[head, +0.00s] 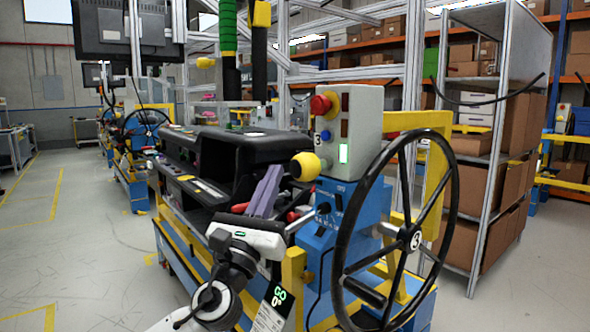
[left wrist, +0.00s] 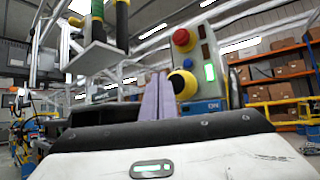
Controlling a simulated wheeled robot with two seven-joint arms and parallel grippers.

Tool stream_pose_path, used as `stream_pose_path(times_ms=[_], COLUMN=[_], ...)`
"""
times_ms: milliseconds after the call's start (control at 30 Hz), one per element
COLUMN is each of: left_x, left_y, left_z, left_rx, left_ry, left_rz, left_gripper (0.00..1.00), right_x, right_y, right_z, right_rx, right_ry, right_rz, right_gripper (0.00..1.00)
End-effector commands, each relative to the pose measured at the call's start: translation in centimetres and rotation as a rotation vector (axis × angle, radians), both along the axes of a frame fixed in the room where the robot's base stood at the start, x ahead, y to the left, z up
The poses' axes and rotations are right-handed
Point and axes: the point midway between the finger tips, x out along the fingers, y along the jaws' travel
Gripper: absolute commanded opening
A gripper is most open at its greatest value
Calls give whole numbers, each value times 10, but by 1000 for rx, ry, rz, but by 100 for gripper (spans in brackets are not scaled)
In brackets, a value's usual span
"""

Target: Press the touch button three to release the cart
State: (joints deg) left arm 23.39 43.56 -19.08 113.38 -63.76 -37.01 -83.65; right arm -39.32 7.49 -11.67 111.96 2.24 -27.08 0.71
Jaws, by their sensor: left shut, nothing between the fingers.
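A grey control box (head: 353,125) marked 3 stands right of centre in the head view. It has a red mushroom button (head: 320,104), a small blue button and a lit green rectangle. A round yellow button (head: 306,166) sticks out from its lower left side; in the left wrist view the yellow button (left wrist: 182,84) is just right of my fingertips. My left gripper (head: 272,172) has its purple fingers shut and empty, pointing up, a little left of the yellow button. A gap shows between them in the head view; depth is hard to judge. My right gripper is out of view.
A black steering wheel (head: 352,215) marked 3 stands in front of the blue cart housing (head: 335,195). A black dashboard module (head: 220,150) lies on the cart to the left. Shelves with boxes (head: 480,145) stand behind right. Floor at left is open.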

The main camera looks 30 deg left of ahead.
Motion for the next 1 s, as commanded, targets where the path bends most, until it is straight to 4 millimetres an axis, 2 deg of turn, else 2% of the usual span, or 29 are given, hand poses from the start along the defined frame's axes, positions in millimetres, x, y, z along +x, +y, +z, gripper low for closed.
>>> stream_pose_path(times_ms=[200,400,1000], left_x=[-21,-33,-34], left_y=[9,13,13], left_z=[-1,0,0], left_rx=[2,0,1], left_ry=[1,1,0], left_rz=[2,-1,-1], left_gripper=[0,0,0], right_x=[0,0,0], right_y=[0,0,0], right_z=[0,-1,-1], right_rx=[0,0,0], right_ry=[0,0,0], right_rz=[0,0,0], right_gripper=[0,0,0])
